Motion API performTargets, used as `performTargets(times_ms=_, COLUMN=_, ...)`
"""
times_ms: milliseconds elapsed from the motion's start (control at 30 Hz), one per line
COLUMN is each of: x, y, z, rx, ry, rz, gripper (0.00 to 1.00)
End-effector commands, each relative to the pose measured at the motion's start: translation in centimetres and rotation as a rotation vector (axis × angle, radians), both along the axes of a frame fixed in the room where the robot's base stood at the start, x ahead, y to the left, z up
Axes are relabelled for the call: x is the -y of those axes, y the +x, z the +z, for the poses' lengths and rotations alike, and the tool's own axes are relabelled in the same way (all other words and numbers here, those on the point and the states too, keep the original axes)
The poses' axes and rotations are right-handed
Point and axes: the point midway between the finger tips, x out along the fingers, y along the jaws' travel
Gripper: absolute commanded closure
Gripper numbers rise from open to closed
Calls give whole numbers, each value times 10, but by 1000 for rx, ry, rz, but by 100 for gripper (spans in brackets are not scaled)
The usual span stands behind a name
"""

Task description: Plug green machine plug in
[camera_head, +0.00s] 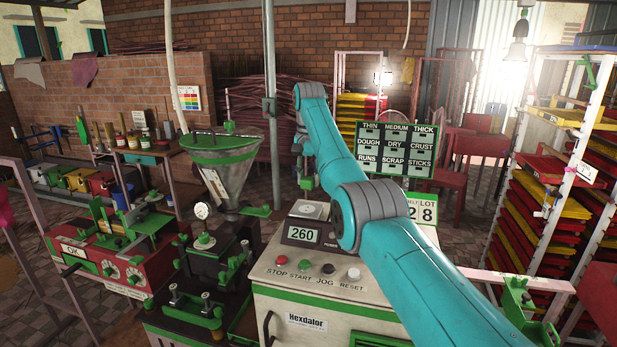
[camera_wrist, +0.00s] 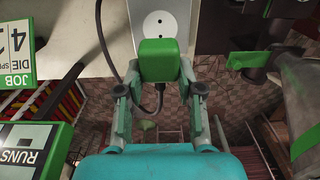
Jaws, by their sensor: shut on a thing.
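The green plug (camera_wrist: 158,60) sits between the fingers of my gripper (camera_wrist: 157,84) in the wrist view. My gripper is shut on it. A dark cord loops from the plug, round its left side and up past the top edge of the view. A gap to the socket cannot be judged, and the plug's pins are hidden.
The machine's panel has a 260 display (camera_head: 303,235) and several buttons. A metal hopper (camera_head: 222,165) stands to its left. A sign board (camera_head: 396,150) with green-edged labels stands behind my arm. A rack of coloured trays (camera_head: 545,200) stands at right.

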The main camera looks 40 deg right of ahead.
Motion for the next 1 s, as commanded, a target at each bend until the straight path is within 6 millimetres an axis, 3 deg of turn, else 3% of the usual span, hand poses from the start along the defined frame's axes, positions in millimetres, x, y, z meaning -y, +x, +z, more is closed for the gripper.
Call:
performTargets(times_ms=367, x=0, y=0, z=-6, rx=0, ry=0, rz=0, gripper=94)
performTargets(times_ms=1000, x=0, y=0, z=-53, rx=-1, ry=1, rz=0, gripper=94)
